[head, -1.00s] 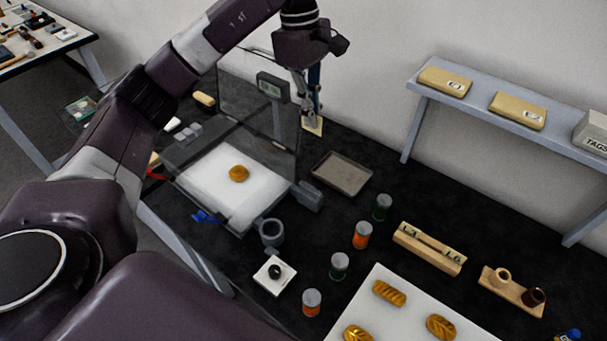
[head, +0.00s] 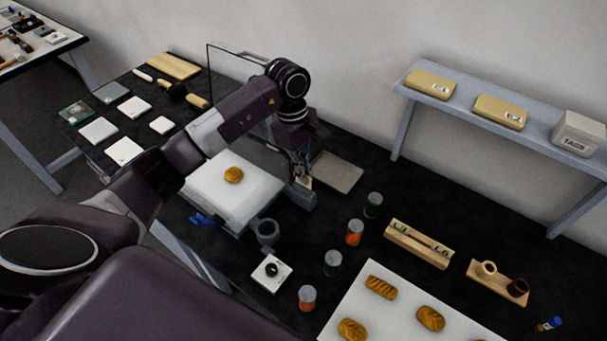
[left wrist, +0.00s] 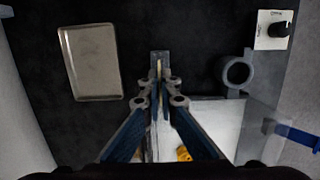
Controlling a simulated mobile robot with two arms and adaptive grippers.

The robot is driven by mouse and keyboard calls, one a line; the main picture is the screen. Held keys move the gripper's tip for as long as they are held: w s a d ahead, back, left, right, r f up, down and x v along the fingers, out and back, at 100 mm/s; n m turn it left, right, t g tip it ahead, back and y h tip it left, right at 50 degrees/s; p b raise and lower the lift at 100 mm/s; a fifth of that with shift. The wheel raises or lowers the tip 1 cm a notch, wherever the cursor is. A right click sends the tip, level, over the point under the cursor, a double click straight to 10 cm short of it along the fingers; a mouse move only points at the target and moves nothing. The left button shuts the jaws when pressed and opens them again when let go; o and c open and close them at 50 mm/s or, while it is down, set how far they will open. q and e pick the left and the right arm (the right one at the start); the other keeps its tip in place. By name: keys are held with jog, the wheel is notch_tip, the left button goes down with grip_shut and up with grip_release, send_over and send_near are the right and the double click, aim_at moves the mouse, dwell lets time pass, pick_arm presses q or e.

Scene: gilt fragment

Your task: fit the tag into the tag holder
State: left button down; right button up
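My left gripper (head: 303,165) is shut on a thin tan tag (head: 307,183), which hangs below the fingertips. In the left wrist view the fingers (left wrist: 160,90) are close together, with the tag seen nearly edge-on between them. A grey block (head: 301,197), which looks like the tag holder, stands at the right corner of the white weighing platform (head: 215,195). The tag is at this block in the head view; the block also shows just past the fingertips in the left wrist view (left wrist: 160,57). I cannot tell whether the tag is in its slot. My right gripper is out of view.
A shallow metal tray (head: 337,172) lies right of the block. A grey ring-shaped cup (head: 266,232) and a knob on a white plate (head: 271,272) stand in front. A clear upright panel stands behind the platform. Several jars and a wooden labelled rack (head: 418,244) are further right.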

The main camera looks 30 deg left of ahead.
pick_arm(q)
jog(key=shift+f, duration=0.8)
jog(key=shift+f+b, duration=0.65)
jog(key=shift+b, duration=0.05)
jog(key=c, duration=2.2)
grip_release()
jog(key=shift+o, duration=0.2)
jog(key=shift+r, duration=0.1)
